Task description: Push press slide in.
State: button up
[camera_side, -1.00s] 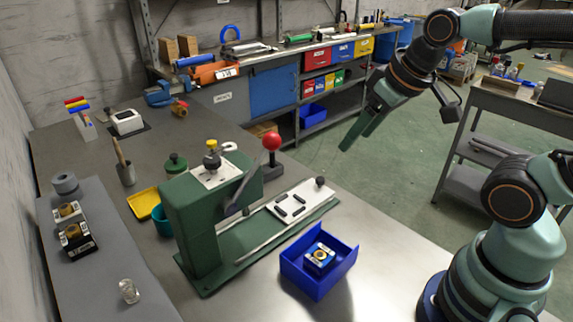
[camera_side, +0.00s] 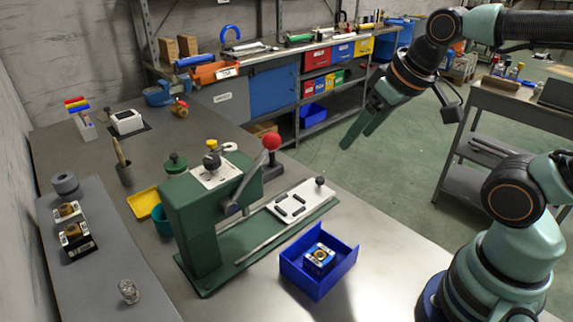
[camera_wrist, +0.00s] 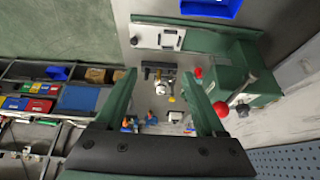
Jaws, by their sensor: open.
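The green press (camera_side: 196,222) stands on the bench in the side view, its red-balled lever (camera_side: 271,141) raised. Its white slide plate (camera_side: 287,206), with dark slots and a black knob (camera_side: 319,181), sits on the green base at the outer end, apart from the press body. In the wrist view the slide plate (camera_wrist: 168,39) lies near the top, beside the press body (camera_wrist: 228,72). My gripper (camera_side: 354,141) is high above the floor side of the bench, clear of the press. Its two fingers are apart and empty, also in the wrist view (camera_wrist: 165,98).
A blue bin (camera_side: 341,272) holding a blue-and-white block (camera_side: 319,256) stands in front of the slide. A yellow tray (camera_side: 143,204) and a teal cup (camera_side: 162,220) are behind the press. Bare bench lies right of the slide.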

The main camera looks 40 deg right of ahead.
dwell(0.4)
jog(key=shift+c, duration=0.8)
jog(key=n+g, duration=0.6)
jog(key=n, duration=0.3)
send_over(320, 179)
notch_tip(320, 179, down, 10)
notch_tip(320, 179, down, 12)
jog(key=shift+d+r, duration=0.1)
jog(key=shift+r, duration=0.05)
grip_shut()
